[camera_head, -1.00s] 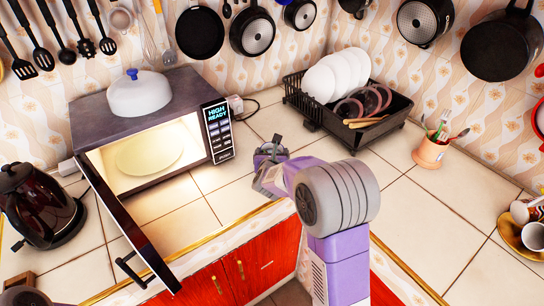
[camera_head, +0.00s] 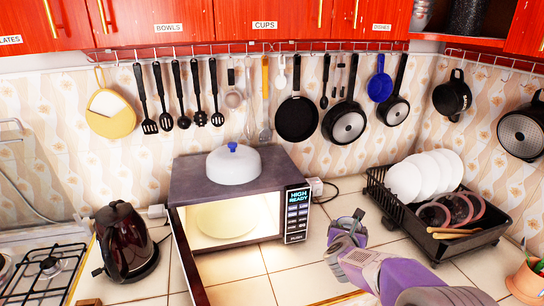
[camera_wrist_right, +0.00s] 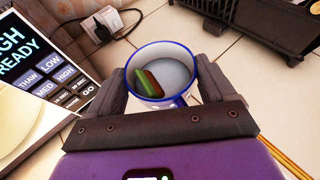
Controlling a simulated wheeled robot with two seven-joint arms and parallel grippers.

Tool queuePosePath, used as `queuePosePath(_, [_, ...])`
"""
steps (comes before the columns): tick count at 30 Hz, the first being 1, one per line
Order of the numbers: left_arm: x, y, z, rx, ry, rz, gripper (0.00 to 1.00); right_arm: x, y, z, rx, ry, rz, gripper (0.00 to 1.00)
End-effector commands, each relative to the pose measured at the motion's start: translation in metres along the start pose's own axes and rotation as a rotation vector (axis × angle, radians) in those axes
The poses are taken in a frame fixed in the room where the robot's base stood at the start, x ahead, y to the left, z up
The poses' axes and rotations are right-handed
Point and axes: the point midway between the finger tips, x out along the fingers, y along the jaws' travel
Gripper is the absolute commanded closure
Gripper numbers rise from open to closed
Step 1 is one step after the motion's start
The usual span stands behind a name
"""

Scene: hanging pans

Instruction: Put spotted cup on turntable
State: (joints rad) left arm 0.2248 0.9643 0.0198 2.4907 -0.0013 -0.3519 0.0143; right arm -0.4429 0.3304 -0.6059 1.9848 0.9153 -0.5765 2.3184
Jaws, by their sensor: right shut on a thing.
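My right gripper (camera_head: 345,226) is right of the microwave's control panel, above the counter. In the right wrist view its fingers (camera_wrist_right: 162,90) are shut on a white cup (camera_wrist_right: 185,68) with a blue rim, one finger at each side. A green and brown patch shows inside the cup. My left gripper is not in view.
The microwave's open door (camera_head: 190,268) stands out toward me at its left. A white lid with a blue knob (camera_head: 234,166) is on top. A kettle (camera_head: 126,240) stands left. A black dish rack (camera_head: 470,238) stands right of the gripper.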

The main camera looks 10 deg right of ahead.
Motion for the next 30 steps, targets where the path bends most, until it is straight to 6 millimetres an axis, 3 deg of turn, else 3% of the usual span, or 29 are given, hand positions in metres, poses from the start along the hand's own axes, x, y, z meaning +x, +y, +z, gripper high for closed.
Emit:
queuePosePath(8, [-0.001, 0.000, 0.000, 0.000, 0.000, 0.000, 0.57, -0.011, 0.030, -0.031, -0.072, 0.018, 0.103, 0.60])
queuePosePath(15, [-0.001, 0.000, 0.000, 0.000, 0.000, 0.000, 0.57, -0.042, 0.083, -0.073, -0.161, 0.020, 0.307, 0.60])
queuePosePath(21, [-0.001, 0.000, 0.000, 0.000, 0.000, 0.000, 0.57, -0.071, 0.115, -0.092, -0.199, 0.007, 0.449, 0.60])
queuePosePath(30, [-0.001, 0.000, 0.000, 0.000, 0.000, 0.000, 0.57, -0.085, 0.129, -0.099, -0.210, -0.002, 0.514, 0.60])
